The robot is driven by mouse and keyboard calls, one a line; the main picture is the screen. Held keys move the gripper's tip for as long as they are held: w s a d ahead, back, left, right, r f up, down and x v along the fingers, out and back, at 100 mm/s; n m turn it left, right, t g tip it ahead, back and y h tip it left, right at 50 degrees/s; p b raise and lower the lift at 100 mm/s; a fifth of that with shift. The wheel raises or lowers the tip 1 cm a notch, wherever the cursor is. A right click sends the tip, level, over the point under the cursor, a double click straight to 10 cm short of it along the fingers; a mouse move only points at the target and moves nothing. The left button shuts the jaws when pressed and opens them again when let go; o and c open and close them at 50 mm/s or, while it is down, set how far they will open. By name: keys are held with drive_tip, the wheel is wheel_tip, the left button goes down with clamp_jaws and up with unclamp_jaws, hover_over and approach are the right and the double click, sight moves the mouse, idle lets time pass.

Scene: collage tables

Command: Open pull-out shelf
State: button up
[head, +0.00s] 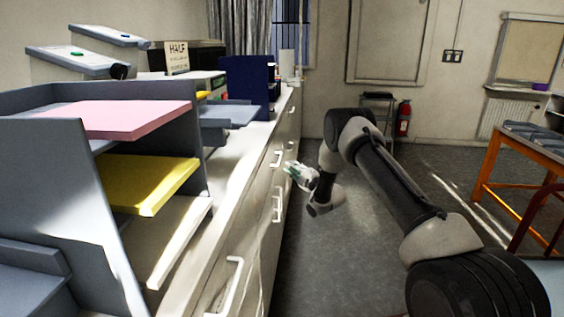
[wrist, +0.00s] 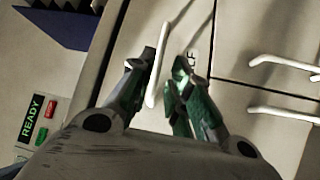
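The pull-out shelf front (wrist: 140,45) is a pale panel in the wrist view, with a white bar handle (wrist: 153,88) running slantwise up it. My gripper (wrist: 162,72) has green fingertips and is open, one finger on each side of the handle. I cannot tell whether they touch it. In the head view my gripper (head: 298,174) is beside the white cabinet row, close to its front. The shelf front looks flush with its neighbours.
Neighbouring fronts have white handles (wrist: 285,68), and one large handle (head: 232,285) is nearer in the head view. A panel marked READY (wrist: 32,115) has red and green buttons. Grey trays with pink (head: 130,118) and yellow (head: 150,183) sheets stand on the counter. An orange-framed table (head: 490,165) stands right; floor between is clear.

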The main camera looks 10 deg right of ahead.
drive_tip(key=f+x, duration=0.1)
drive_tip(key=x, duration=0.6)
drive_tip(key=shift+a+r, duration=0.15)
drive_tip(key=shift+r, duration=0.35)
drive_tip(key=shift+w, duration=0.15)
clamp_jaws()
